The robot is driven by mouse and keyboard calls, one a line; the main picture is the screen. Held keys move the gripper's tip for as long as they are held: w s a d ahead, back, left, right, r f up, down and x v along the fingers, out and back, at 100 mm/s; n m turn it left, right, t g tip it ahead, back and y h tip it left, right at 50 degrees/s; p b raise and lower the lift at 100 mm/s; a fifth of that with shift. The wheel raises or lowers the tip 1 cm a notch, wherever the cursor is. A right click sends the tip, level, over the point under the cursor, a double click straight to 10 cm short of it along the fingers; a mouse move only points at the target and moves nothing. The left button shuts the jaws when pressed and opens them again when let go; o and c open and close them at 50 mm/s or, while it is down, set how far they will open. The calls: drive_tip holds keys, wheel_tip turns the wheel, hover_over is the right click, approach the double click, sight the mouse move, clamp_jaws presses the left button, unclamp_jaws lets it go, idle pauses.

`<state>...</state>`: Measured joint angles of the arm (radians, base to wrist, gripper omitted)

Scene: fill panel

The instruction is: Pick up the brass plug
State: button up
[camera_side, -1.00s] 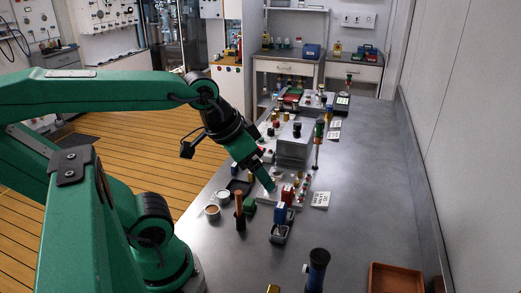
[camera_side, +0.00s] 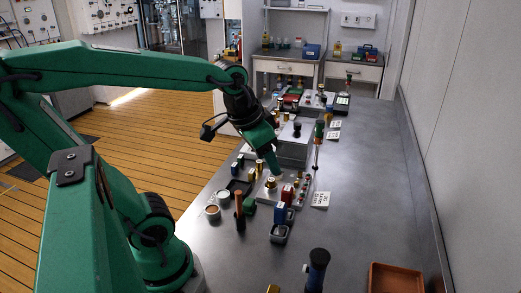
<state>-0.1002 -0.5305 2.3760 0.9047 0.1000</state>
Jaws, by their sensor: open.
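A small brass plug (camera_side: 270,183) stands upright on the pale grey panel (camera_side: 262,200) in the middle of the bench. My gripper (camera_side: 278,176) is open, with its green fingers pointing down over the panel. Its tips are just behind and to the right of the plug in the picture, and nothing shows between them. I cannot tell how far above the panel the tips are.
A red block (camera_side: 287,193) and a blue block (camera_side: 281,212) stand to the right of the plug. An orange-brown handle (camera_side: 239,206) and a cup (camera_side: 213,212) are at the left. A grey box (camera_side: 292,153) stands behind.

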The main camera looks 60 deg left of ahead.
drive_tip(key=w+a+f+g, duration=0.2)
drive_tip(key=w+a+f, duration=0.2)
drive_tip(key=w+a, duration=0.35)
drive_tip(key=g, duration=0.2)
approach(271, 179)
drive_tip(key=shift+d+f, duration=0.2)
drive_tip(key=shift+a+f, duration=0.35)
drive_tip(key=shift+f, duration=1.3)
drive_tip(key=shift+w+d+f, duration=0.1)
drive_tip(key=shift+f, duration=2.5)
